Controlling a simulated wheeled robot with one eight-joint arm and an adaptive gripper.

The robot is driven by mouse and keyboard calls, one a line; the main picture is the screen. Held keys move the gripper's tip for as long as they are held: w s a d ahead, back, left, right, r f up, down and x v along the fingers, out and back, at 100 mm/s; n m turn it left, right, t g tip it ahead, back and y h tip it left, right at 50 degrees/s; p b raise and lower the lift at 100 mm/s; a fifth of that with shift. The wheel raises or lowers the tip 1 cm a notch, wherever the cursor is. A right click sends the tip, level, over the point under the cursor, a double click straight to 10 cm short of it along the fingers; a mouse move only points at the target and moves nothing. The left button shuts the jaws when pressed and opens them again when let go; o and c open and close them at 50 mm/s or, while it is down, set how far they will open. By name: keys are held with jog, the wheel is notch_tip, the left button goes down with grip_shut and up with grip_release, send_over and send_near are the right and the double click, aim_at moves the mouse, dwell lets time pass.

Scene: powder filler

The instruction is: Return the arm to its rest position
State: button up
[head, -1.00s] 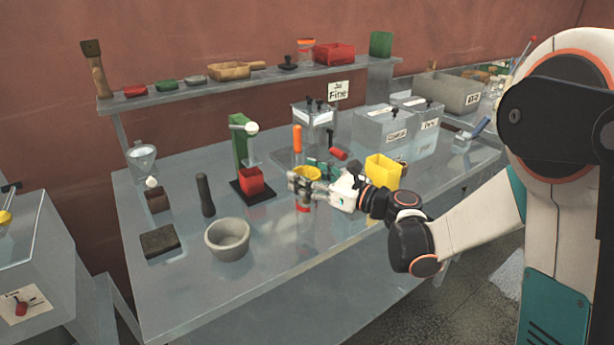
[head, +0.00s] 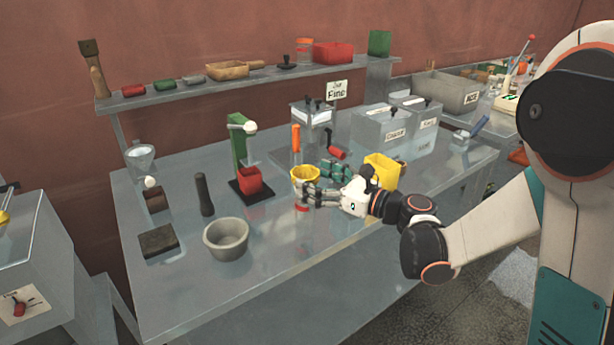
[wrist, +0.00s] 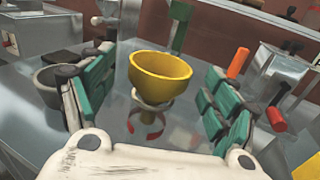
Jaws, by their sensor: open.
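My gripper (head: 322,185) is over the front middle of the metal table, with its arm reaching in from the right. In the wrist view my gripper (wrist: 155,105) has its green-padded fingers spread wide, with a gap on both sides of a yellow funnel-like cup (wrist: 160,72). The yellow cup also shows in the head view (head: 304,175), just beyond the fingertips. It sits upright on a ring-like holder above a red base (wrist: 147,125). Nothing is held between the fingers.
A yellow box (head: 384,170) stands close behind my wrist. A red cup on a green stand (head: 240,150), a grey mortar (head: 227,240) and a dark pestle (head: 205,195) are to the left. Metal bins (head: 380,130) stand behind.

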jog(key=v, duration=0.8)
jog(key=w+d+r+m+t+h, duration=0.1)
jog(key=d+r+m+t+h, duration=0.1)
jog(key=d+r+m+t, duration=0.3)
jog(key=w+r+m+t+h, duration=0.1)
jog(key=r+m+t+h, duration=0.1)
jog(key=r+m, duration=0.4)
jog(key=s+d+r+m+t+h, duration=0.1)
jog(key=d+r+m+h, duration=0.1)
jog(key=d+m+h, duration=0.45)
jog(key=s+d+r+m+t+h, duration=0.15)
jog(key=m+h, duration=0.25)
jog(key=m, duration=0.6)
jog(key=s+d+f+m+g+h, duration=0.3)
jog(key=s+f+m+g, duration=0.5)
jog(key=m, duration=0.4)
jog(key=s+a+f+m+g+y, duration=0.1)
jog(key=s+a+f+m+g, duration=0.1)
jog(key=s+f, duration=0.3)
jog(key=s+a+f+m+g+y, duration=0.1)
jog(key=s+a+f+m+g, duration=0.2)
jog(key=s, duration=0.8)
jog(key=shift+a+f+m+y, duration=0.4)
jog(key=shift+f+m, duration=0.45)
jog(key=shift+m, duration=0.4)
